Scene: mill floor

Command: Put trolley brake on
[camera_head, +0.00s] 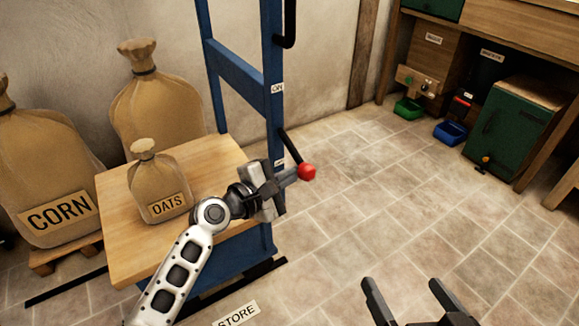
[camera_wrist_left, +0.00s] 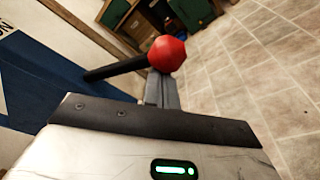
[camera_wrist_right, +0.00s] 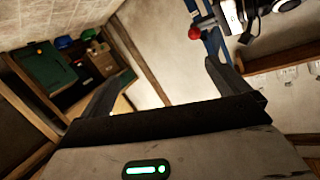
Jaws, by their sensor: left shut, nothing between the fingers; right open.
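The blue trolley (camera_head: 240,75) has a wooden deck. Its black brake lever (camera_head: 290,145) slants down to the right from the post and ends in a red knob (camera_head: 307,172). An ON label (camera_head: 277,88) is higher on the post; a lower label (camera_head: 279,163) is too small to read. My left gripper (camera_head: 291,177) is shut and empty, its tips right beside the knob. In the left wrist view, the knob (camera_wrist_left: 167,54) is just beyond the fingers (camera_wrist_left: 161,88); contact is unclear. My right gripper (camera_head: 402,285) is open and empty over the floor. The knob also shows in the right wrist view (camera_wrist_right: 194,32).
An OATS sack (camera_head: 158,185) stands on the trolley deck. A CORN sack (camera_head: 45,180) and another large sack (camera_head: 155,100) stand behind and left. A wooden bench (camera_head: 500,40) with a green cabinet (camera_head: 510,120) and bins is at the back right. The floor between is clear.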

